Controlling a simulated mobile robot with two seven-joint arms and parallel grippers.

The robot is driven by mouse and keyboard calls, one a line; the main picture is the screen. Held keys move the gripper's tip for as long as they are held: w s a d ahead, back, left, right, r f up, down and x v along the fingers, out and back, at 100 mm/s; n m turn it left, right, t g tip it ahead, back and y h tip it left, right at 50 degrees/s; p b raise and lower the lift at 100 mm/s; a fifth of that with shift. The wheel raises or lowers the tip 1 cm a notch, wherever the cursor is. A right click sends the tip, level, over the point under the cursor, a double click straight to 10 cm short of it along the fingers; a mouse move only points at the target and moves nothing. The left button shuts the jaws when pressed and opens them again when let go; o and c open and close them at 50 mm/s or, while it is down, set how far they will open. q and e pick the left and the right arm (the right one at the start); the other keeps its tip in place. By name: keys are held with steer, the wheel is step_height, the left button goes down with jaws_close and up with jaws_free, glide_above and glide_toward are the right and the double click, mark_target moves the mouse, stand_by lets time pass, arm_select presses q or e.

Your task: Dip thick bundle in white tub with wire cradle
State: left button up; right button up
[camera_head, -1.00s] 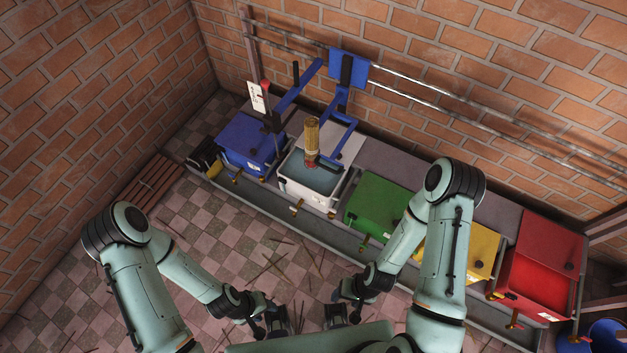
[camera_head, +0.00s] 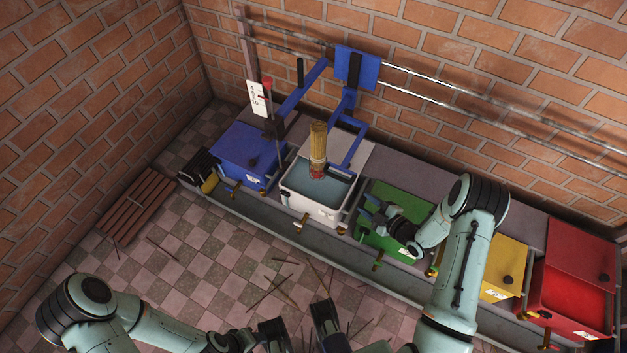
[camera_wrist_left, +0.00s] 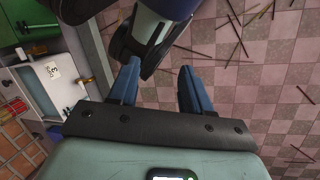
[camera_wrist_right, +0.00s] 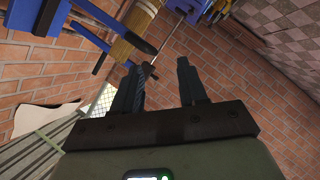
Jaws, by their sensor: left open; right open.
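The thick tan bundle (camera_head: 318,142) stands nearly upright over the white tub (camera_head: 318,208). Its red-marked lower end is at the blue-grey liquid; whether it is under the surface I cannot tell. A blue bracket (camera_head: 357,147) stands beside it, and I cannot make out a wire cradle. The bundle also shows in the right wrist view (camera_wrist_right: 140,20). My right gripper (camera_head: 370,207) is open and empty above the green tub (camera_head: 413,202), right of the bundle and apart from it.
A blue tub (camera_head: 243,150) stands left of the white one. A yellow tub (camera_head: 497,262) and a red tub (camera_head: 572,260) stand to the right. Metal rails (camera_head: 450,95) run along the brick wall. Thin sticks (camera_head: 270,293) lie on the checkered floor.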

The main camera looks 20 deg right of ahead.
mark_target(342, 181)
steer(key=w+a+n, duration=0.1)
steer(key=w, duration=0.3)
steer(key=w+a+f+n+y+b, duration=0.1)
steer(key=w+a, duration=0.1)
steer(key=w, duration=0.3)
steer(key=w+a+n+b, duration=0.1)
steer(key=w, duration=0.3)
steer(key=shift+w+a+f+t, duration=0.2)
steer(key=shift+a+f+t, duration=0.05)
steer(key=shift+t, duration=0.15)
arm_select(q)
steer(key=shift+t+y, duration=0.3)
steer(key=shift+t, duration=0.2)
steer(key=w+f, duration=0.1)
steer(key=w+a+f, duration=0.1)
steer(key=w+f, duration=0.1)
steer(key=shift+w+a+f, duration=0.1)
steer(key=shift+a+f, duration=0.1)
steer(key=shift+a, duration=0.2)
arm_select(e)
steer(key=shift+y, duration=0.3)
jaws_close()
